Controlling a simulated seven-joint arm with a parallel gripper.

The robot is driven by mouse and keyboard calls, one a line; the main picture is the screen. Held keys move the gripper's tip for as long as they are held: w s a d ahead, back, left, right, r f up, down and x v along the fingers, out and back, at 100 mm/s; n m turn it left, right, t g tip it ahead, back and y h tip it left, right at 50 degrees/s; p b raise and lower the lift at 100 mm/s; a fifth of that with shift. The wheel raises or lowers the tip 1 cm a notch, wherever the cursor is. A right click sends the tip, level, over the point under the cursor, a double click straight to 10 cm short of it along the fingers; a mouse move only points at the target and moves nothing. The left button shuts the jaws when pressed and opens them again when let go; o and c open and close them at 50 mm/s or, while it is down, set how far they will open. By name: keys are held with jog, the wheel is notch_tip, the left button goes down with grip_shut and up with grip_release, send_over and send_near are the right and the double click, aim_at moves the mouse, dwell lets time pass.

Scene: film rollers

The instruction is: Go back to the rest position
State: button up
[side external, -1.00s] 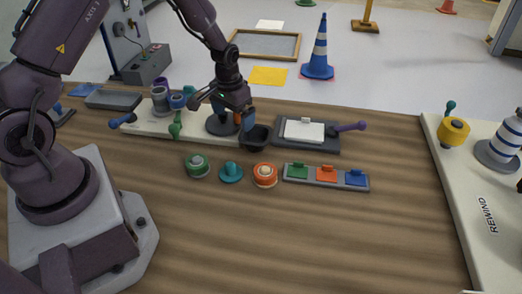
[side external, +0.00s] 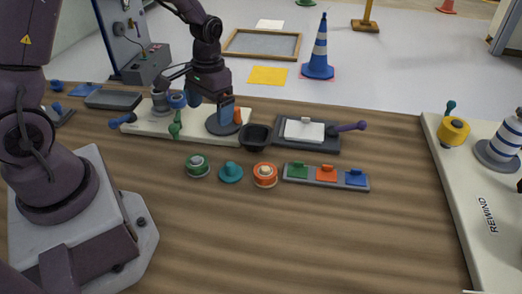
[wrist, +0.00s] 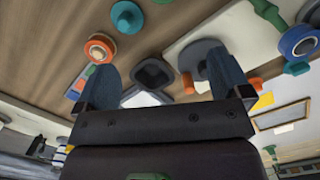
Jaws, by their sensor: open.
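The cup also shows between the fingers in the wrist view (wrist: 153,74).
Green (side external: 197,164), teal (side external: 231,172) and orange (side external: 265,174) round pieces sit in front. A strip with colored tabs (side external: 326,187) and a dark tray with a purple handle (side external: 306,147) lie to the right. A blue-ringed roller stands left of the gripper. The front table is clear.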

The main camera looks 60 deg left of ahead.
jog(key=s+d+r+m+t, duration=0.1)
jog(key=s+d+r+t, duration=0.1)
jog(key=s+r, duration=0.2)
jog(key=s+d+r+m+t, duration=0.1)
jog(key=s+d+r+t, duration=0.1)
jog(key=r, duration=0.7)
jog(key=s+d+r+t, duration=0.2)
jog(key=s+d+r, duration=0.2)
jog(key=s+r, duration=0.2)
jog(key=shift+s+d+r+m+t, duration=0.2)
jog(key=shift+r+m+t, duration=0.2)
jog(key=shift+r, duration=0.45)
